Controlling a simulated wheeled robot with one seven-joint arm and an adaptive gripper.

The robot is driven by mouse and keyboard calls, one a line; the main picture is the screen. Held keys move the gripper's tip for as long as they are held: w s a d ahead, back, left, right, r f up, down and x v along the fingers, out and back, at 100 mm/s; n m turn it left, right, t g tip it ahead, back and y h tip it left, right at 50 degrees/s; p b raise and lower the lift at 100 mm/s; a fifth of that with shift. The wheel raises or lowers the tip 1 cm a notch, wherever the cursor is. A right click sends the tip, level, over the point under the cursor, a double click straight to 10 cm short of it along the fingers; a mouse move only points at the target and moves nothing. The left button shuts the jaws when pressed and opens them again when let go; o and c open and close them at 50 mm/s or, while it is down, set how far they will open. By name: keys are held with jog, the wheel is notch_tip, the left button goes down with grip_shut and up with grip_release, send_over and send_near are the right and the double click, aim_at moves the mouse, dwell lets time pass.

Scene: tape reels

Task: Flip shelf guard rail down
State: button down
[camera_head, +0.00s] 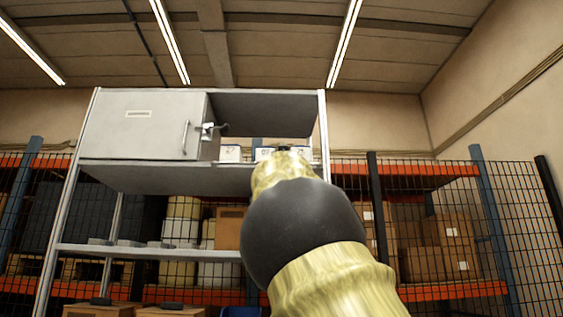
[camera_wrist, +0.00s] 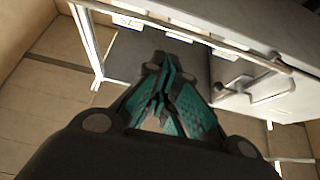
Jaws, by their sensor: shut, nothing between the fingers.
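The grey metal shelf unit (camera_head: 140,178) stands ahead of me, with an open upper compartment (camera_head: 265,108) to the right of a closed cabinet door. In the wrist view a thin bar (camera_wrist: 200,38), which looks like the guard rail, runs slantwise across the compartment opening in front of white labelled boxes. My gripper (camera_wrist: 157,66) is shut and empty, its teal-padded fingers together. Its tips appear apart from the bar in that picture; the exact depth is unclear. In the head view my arm hides most of the gripper and the lower right of the compartment.
The cabinet door (camera_head: 143,125) has a handle (camera_head: 186,137) and a latch (camera_head: 208,130) at its right edge. White boxes (camera_head: 230,153) stand in the compartment. Wire mesh fencing and orange racks (camera_head: 430,293) with cartons (camera_head: 455,232) stand behind.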

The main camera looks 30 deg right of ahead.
jog(key=shift+s+a+f+b, duration=0.25)
jog(key=shift+s+f+b, duration=0.4)
jog(key=shift+f+b, duration=0.15)
jog(key=shift+d, duration=0.1)
